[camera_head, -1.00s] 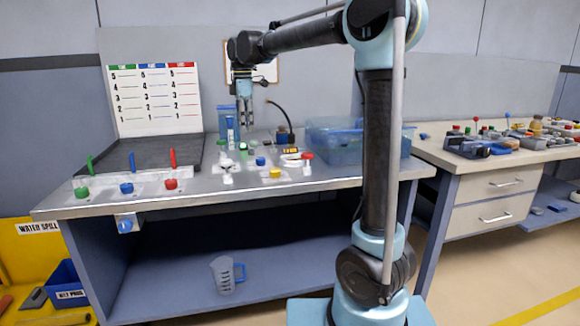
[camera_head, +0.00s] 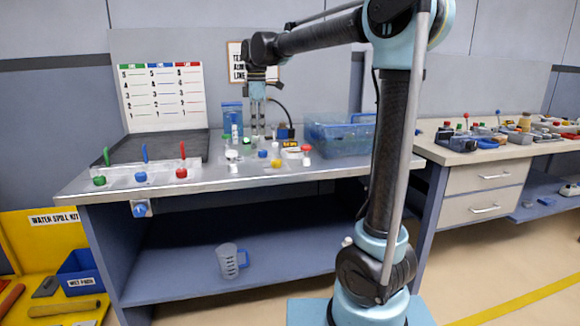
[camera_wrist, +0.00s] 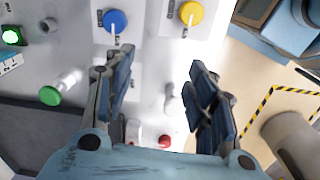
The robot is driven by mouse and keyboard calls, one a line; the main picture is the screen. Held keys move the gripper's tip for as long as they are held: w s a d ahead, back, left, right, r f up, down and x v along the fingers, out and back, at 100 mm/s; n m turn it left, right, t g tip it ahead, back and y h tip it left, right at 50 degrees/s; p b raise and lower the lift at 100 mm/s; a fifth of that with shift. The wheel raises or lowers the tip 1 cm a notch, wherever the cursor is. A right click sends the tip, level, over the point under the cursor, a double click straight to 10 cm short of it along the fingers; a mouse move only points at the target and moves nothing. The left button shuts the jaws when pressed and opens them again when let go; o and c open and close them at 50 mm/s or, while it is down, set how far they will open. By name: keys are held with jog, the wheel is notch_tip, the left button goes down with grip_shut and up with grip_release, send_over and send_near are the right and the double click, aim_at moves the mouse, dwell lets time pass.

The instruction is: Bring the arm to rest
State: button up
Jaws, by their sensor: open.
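My gripper (camera_head: 258,122) hangs pointing down over the back middle of the metal workbench (camera_head: 300,174) in the head view. In the wrist view my gripper (camera_wrist: 165,90) has its two dark fingers spread wide with nothing between them. Below the fingers lie a blue knob (camera_wrist: 116,22), a yellow knob (camera_wrist: 189,13), a green-capped white piece (camera_wrist: 50,95) and a small red knob (camera_wrist: 165,141). The height of my gripper above these cannot be told exactly.
Green, blue and red levers (camera_head: 143,165) stand at the bench's front left. A blue clear bin (camera_head: 340,138) sits to the right of my gripper. A measuring jug (camera_head: 230,262) stands on the lower shelf. A yellow spill-kit station (camera_head: 30,240) is at far left.

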jog(key=s+d+f+m, duration=0.2)
jog(key=s+d+m, duration=0.1)
jog(key=d, duration=0.4)
jog(key=s+d+f+m, duration=0.2)
jog(key=s+d+m, duration=0.15)
jog(key=d, duration=0.25)
jog(key=s+d+f+m+t, duration=0.1)
jog(key=s+d+f+m, duration=0.5)
jog(key=s+f, duration=0.5)
jog(key=s+d+f+m+t, duration=0.1)
jog(key=s+d+f+m, duration=0.6)
jog(key=s+d+f, duration=0.4)
jog(key=shift+d+f, duration=0.2)
jog(key=shift+f, duration=0.2)
jog(key=shift+w, duration=0.1)
jog(key=shift+w+f, duration=0.2)
jog(key=shift+w, duration=0.2)
